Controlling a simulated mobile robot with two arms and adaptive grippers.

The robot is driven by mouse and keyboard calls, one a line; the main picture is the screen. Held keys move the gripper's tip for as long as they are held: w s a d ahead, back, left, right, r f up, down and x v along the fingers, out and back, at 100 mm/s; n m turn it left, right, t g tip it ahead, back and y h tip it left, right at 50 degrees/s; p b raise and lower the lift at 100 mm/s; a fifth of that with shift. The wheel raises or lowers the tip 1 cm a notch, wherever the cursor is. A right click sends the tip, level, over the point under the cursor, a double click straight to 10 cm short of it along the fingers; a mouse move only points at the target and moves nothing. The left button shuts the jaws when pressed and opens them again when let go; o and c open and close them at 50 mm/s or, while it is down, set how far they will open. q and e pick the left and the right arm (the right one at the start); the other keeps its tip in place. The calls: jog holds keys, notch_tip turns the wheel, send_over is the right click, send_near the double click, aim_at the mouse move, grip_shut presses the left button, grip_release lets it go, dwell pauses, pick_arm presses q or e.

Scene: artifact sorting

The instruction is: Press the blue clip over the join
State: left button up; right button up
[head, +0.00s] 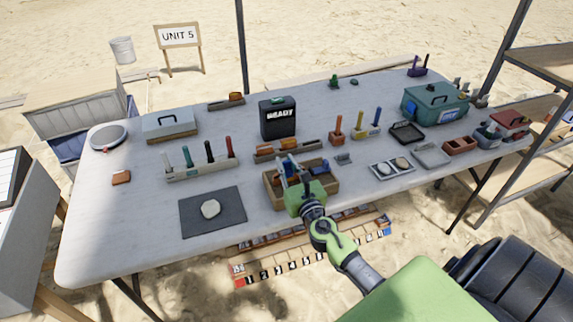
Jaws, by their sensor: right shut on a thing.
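My right gripper (288,171) reaches over the wooden tray (271,203) at the middle front of the table. It is shut on a small bluish piece, which looks like the blue clip; the fingers hide most of it. More blue shows at the right end of the tray, too small to make out. The join cannot be made out; the gripper covers part of the tray. Whether the held piece touches anything below it, I cannot tell. My left gripper is not in view.
A dark mat (190,222) with a pale stone (210,209) lies left of the tray. A rack of upright tools (205,171) and a black case (278,118) stand behind. A tray with two pale pieces (379,173) lies to the right. The front left of the table is clear.

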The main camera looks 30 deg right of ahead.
jog(key=shift+f, duration=0.15)
jog(key=o, duration=1)
jog(key=v, duration=1.2)
jog(key=shift+s, duration=0.1)
